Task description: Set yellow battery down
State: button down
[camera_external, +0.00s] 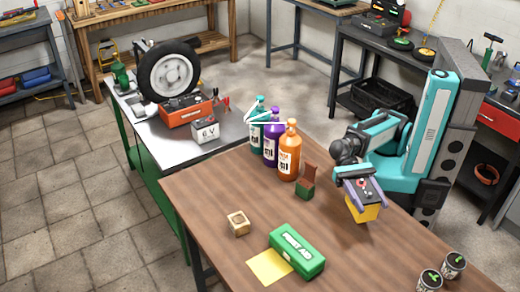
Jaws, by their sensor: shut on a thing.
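The yellow battery (364,212) has a yellow body and a dark top with small red terminals. My gripper (364,191) is shut on it from above, with one finger on each side. The battery is over the right part of the brown wooden table (213,197). I cannot tell whether its underside touches the tabletop. The fingers hide part of its sides.
A green first aid box (298,251), a yellow sheet (268,267), a wooden cube (238,223) and two cans (430,281) are on the table. Orange (289,152), purple and teal bottles stand behind. Bare wood lies left of the battery.

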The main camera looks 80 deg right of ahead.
aim_at(373, 195)
jog(key=shift+d+f+b, duration=0.1)
jog(key=shift+d+b, duration=0.15)
jog(key=shift+b, duration=0.45)
jog(key=d+b, duration=0.1)
jog(key=b, duration=0.2)
jog(key=s+d+b, duration=0.1)
jog(key=b, duration=0.2)
jog(key=shift+d, duration=0.2)
jog(key=shift+s+d+r+b, duration=0.2)
jog(key=shift+d+b, duration=0.45)
jog(key=shift+b, duration=0.35)
jog(key=shift+s+d+r+b, duration=0.2)
jog(key=shift+d+b, duration=0.4)
jog(key=shift+b, duration=0.35)
